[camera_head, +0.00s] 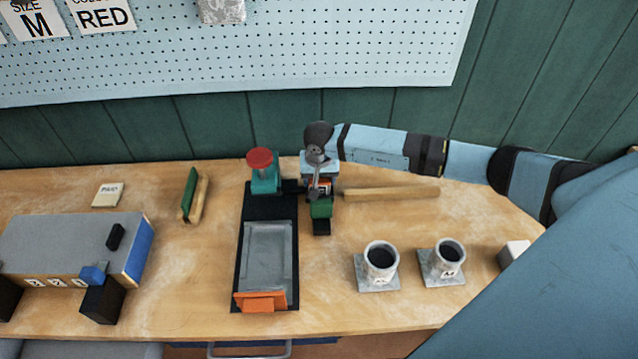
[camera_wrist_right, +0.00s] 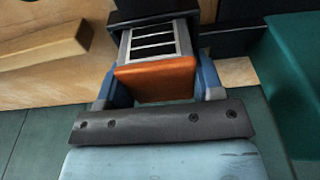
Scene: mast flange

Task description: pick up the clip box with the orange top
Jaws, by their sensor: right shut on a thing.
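The clip box with the orange top (camera_wrist_right: 155,78) is between the two blue fingers of my right gripper (camera_wrist_right: 156,90) in the right wrist view. The fingers are shut on its orange end. A grey, slotted part of the box shows beyond the orange. In the head view my right gripper (camera_head: 320,186) is over the bench, just right of the black base plate, and hides most of the box. I cannot tell whether the box still touches what is under it. My left gripper is not in view.
A green-topped block (camera_head: 321,208) stands just in front of my right gripper. The black base plate (camera_head: 240,235) with a red-knobbed post (camera_head: 260,161) is to the left. A wooden bar (camera_head: 392,192) and two grey cups (camera_head: 381,259) (camera_head: 448,256) are to the right.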

